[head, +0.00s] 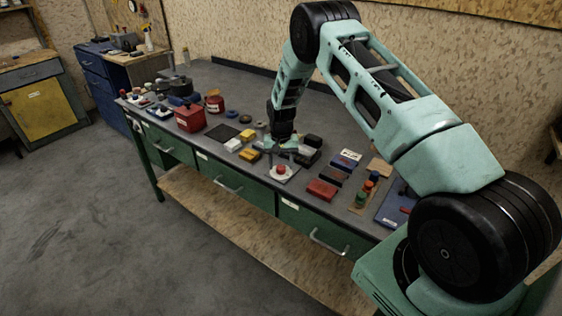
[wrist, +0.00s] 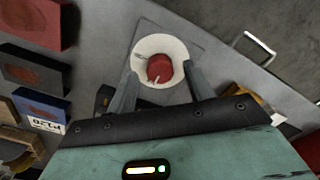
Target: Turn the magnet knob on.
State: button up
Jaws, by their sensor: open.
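The magnet knob (wrist: 160,66) is a small red round knob with a pale pointer mark, on a white round dial on a grey square plate (wrist: 187,40). In the head view the knob (head: 281,169) sits near the front edge of the workbench. My gripper (wrist: 160,74) is open, with one finger on each side of the dial in the wrist view. In the head view my gripper (head: 283,146) is just behind the knob and appears above the bench. I cannot tell whether the fingers touch the dial.
The dark workbench (head: 222,83) holds many small things. Yellow blocks (head: 248,136) lie left of my gripper, dark boxes (head: 310,148) right, and a red block (head: 322,188) further right. A red box (head: 190,117) stands further left. Drawer handles (head: 228,187) stick out in front.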

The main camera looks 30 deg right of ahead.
jog(key=shift+f, duration=0.35)
jog(key=c, duration=1)
